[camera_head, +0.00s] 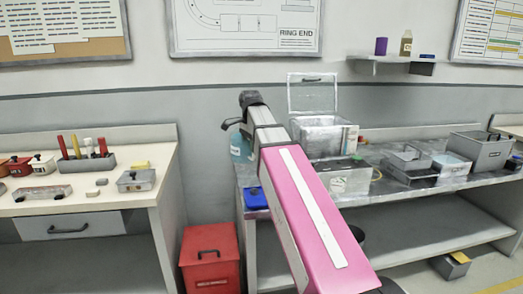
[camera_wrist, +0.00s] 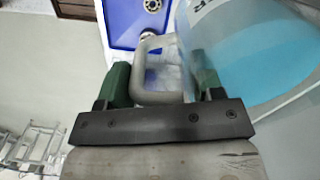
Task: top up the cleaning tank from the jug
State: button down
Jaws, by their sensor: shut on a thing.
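The jug (camera_wrist: 255,55) is clear, with blue liquid inside, and fills the right of the wrist view. My gripper (camera_wrist: 160,85) is shut on its pale loop handle (camera_wrist: 147,72), with a green-padded finger on each side. In the head view the jug (camera_head: 240,147) shows partly behind my pink arm, which hides the gripper's fingers. A clear-walled box with its lid (camera_head: 312,93) raised, apparently the cleaning tank (camera_head: 325,137), stands on the grey bench just right of the jug. My arm covers part of its left side, and its inside cannot be made out.
A blue tray (camera_head: 256,198) lies at the bench's left end; the wrist view shows round metal parts in it. Grey boxes (camera_head: 408,158) and a large grey bin (camera_head: 482,148) stand farther right. A red bin (camera_head: 210,258) stands on the floor between bench and left table (camera_head: 120,200).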

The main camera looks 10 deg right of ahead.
jog(key=w+a+r+n, duration=0.5)
jog(key=w+a+n, duration=0.1)
jog(key=w+n, duration=0.2)
jog(key=w+a+r+n, duration=0.5)
jog(key=w+r+n, duration=0.1)
jog(key=w+n, duration=0.3)
jog(key=w+a+r+n, duration=0.5)
jog(key=w+a+n, duration=0.1)
jog(key=w+n, duration=0.3)
jog(key=shift+a+r+n, duration=0.35)
jog(key=shift+n, duration=0.05)
